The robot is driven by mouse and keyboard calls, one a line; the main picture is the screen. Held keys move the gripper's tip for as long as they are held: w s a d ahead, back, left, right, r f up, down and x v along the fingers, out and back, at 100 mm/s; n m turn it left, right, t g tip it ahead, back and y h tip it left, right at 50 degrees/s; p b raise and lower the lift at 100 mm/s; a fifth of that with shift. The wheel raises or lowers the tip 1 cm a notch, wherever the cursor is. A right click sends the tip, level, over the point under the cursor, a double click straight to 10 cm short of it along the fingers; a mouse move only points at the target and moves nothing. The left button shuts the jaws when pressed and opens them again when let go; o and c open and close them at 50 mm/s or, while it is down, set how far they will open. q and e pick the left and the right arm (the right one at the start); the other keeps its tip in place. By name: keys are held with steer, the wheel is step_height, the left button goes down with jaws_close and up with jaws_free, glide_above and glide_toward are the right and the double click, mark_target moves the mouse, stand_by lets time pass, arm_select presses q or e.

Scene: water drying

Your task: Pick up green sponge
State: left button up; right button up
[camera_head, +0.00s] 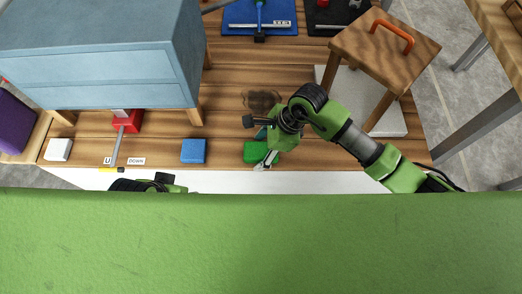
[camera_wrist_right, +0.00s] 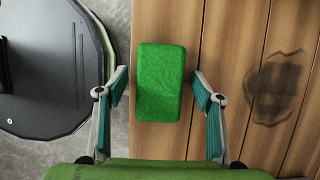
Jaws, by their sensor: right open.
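The green sponge (camera_head: 253,152) lies on the wooden tabletop near its front edge. In the right wrist view the sponge (camera_wrist_right: 160,82) is upright in the picture, between my two fingers. My right gripper (camera_head: 267,161) is at the sponge's right side in the head view. In the wrist view the right gripper (camera_wrist_right: 161,80) is open, with a finger on each side of the sponge and gaps between. A dark wet patch (camera_wrist_right: 277,88) is on the wood to the right. My left gripper (camera_head: 174,187) shows only in part; its fingers are hidden behind my green body.
A blue sponge-like block (camera_head: 194,151) lies left of the green sponge. A red block with a lever (camera_head: 127,121) and a white block (camera_head: 59,149) are farther left. A blue cabinet (camera_head: 110,60) and a wooden stool (camera_head: 383,48) with an orange handle stand on the table.

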steer(key=shift+f, duration=0.1)
steer(key=c, duration=1)
steer(key=shift+d, duration=0.1)
